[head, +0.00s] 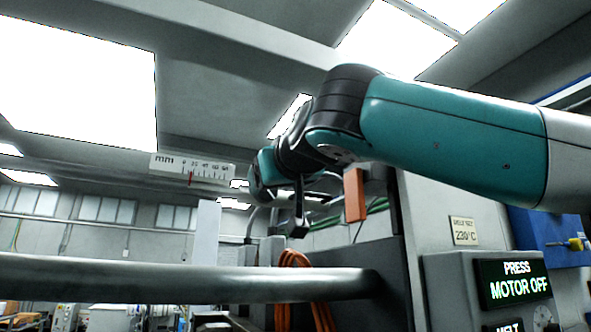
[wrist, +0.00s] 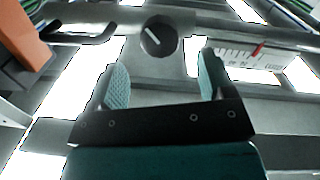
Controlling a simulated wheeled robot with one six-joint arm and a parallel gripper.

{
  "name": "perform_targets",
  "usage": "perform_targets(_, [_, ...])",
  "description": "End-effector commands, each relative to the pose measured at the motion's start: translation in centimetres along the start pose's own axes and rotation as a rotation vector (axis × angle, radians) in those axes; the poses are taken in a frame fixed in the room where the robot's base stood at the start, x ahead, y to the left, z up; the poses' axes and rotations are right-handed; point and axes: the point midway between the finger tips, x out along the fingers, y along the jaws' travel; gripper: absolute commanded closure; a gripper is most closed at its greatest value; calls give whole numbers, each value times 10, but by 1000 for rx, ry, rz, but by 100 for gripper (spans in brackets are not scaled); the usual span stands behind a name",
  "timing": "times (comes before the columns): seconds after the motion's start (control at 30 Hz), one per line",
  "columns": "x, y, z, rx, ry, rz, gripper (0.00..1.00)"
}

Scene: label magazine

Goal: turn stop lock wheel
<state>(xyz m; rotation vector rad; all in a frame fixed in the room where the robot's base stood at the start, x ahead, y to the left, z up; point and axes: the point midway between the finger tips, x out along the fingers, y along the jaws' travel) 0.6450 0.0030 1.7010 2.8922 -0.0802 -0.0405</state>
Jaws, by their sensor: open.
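In the wrist view a round dark knob (wrist: 158,36), which looks like the stop lock wheel, sits on a grey bracket. A pale line runs diagonally across its face. My gripper (wrist: 163,66) is open, with one textured teal finger on each side of an empty gap. The knob appears beyond the fingertips, roughly centred between them, and nothing is held. In the head view my arm reaches in from the right, and I cannot clearly make out the knob or the fingertips there.
A white millimetre scale (head: 192,168) with a red pointer stands left of my arm's end. An orange block (head: 354,195) is close on the right. A display (head: 512,281) reads "PRESS MOTOR OFF".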

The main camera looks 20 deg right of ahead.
Motion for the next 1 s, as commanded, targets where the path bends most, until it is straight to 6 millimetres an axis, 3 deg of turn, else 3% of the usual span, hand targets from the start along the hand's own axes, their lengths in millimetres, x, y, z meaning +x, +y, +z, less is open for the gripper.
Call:
perform_targets(0.1, [-32,-3,2,3,4,-10,25])
perform_targets(0.4, [-86,-2,1,1,-1,-8,25])
perform_targets(0.63, [-106,-2,0,0,0,-4,25])
perform_targets(1.0, [-110,0,1,-1,-3,1,25])
